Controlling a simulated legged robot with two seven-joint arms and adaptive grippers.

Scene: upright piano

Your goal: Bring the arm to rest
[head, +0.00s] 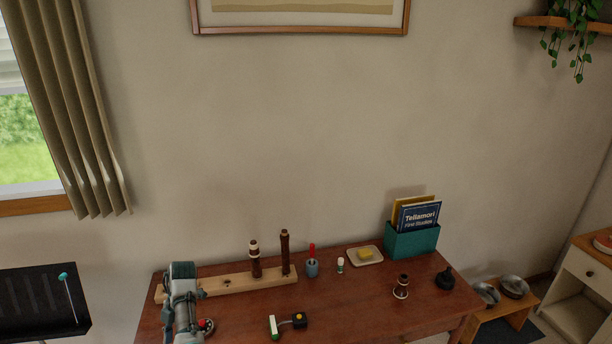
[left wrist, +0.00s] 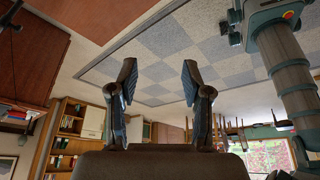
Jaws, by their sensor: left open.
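My left gripper (left wrist: 160,85) shows in the left wrist view with its two dark fingers spread apart and nothing between them. That view looks out over an upside-down room, with a checkered carpet beyond the fingers. In the head view a grey-green part of my arm (head: 182,300) rises at the lower left, in front of the left end of the wooden stand; I cannot make out fingers on it. My right gripper is in neither view.
The brown table (head: 345,305) carries a wooden stand (head: 226,286) with two dark upright pieces, a red-handled tool in a grey cup (head: 312,268), a yellow block on a dish (head: 378,258), a green book box (head: 412,240), a dark banded piece (head: 401,287) and a black cone (head: 445,279).

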